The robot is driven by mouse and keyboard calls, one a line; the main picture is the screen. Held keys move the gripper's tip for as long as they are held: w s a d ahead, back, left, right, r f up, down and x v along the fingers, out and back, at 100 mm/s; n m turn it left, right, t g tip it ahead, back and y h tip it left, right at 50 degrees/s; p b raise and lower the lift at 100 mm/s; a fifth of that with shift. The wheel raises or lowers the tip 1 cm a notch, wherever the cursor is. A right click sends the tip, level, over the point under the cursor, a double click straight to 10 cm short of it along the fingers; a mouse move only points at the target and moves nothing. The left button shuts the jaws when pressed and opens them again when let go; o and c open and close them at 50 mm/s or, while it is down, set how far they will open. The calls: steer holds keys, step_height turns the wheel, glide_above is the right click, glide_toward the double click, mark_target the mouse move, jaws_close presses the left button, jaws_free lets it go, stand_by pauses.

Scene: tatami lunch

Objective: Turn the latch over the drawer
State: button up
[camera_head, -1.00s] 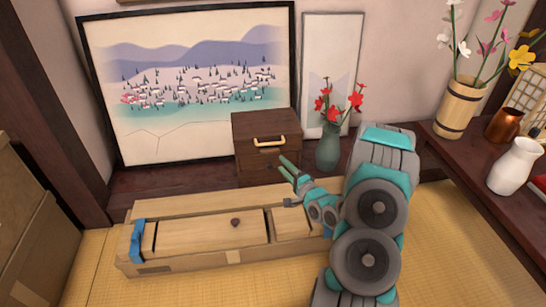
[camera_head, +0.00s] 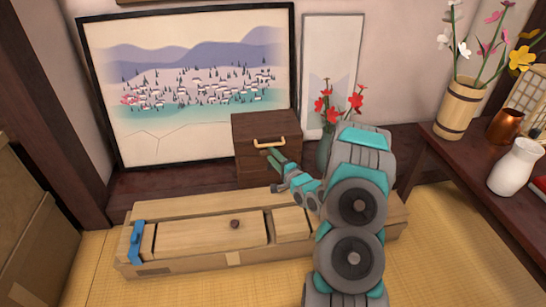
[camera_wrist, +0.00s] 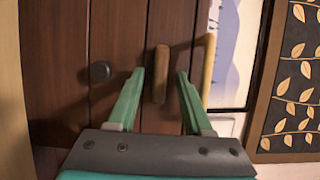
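A dark brown wooden chest (camera_head: 245,165) stands against the back wall, and its front fills much of the wrist view (camera_wrist: 118,35). A short brown wooden latch (camera_wrist: 161,75) lies on the front, parallel to the panel seams. A dark round knob (camera_wrist: 100,73) is left of it, and a tan handle (camera_wrist: 208,65) is right of it. My gripper (camera_wrist: 160,72) is open, with one green fingertip on each side of the latch and gaps showing on both sides. In the head view my gripper (camera_head: 267,153) is just below the handle (camera_head: 269,142); the latch cannot be made out there.
A long light wooden box (camera_head: 190,262) with a blue clamp (camera_head: 137,242) lies before the chest, under my arm. A vase (camera_head: 324,153) with red flowers stands right of the chest, partly behind my arm. A framed landscape (camera_head: 190,90) leans behind.

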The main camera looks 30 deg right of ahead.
jaws_close()
steer(key=shift+n, duration=0.4)
steer(key=n+g, duration=0.1)
steer(key=n, duration=0.1)
steer(key=n+g, duration=0.1)
steer(key=n, duration=0.1)
steer(key=n+h+p, duration=0.1)
steer(key=n, duration=0.1)
steer(key=shift+a+r+g, duration=0.15)
steer(key=shift+r+g, duration=0.2)
steer(key=shift+g, duration=0.05)
steer(key=n+h+b, duration=0.1)
steer(key=n, duration=0.1)
steer(key=n+g+h+b, duration=0.1)
steer(key=shift+a+f+n+g, duration=0.1)
steer(key=shift+a+n+g, duration=0.1)
steer(key=shift+n+g, duration=0.15)
steer(key=n+h+b, duration=0.2)
steer(key=n, duration=0.1)
steer(key=shift+w+a, duration=0.1)
steer(key=shift+r+g+h+b, duration=0.2)
steer(key=shift+g+h+b, duration=0.05)
steer(key=shift+h+b, duration=0.15)
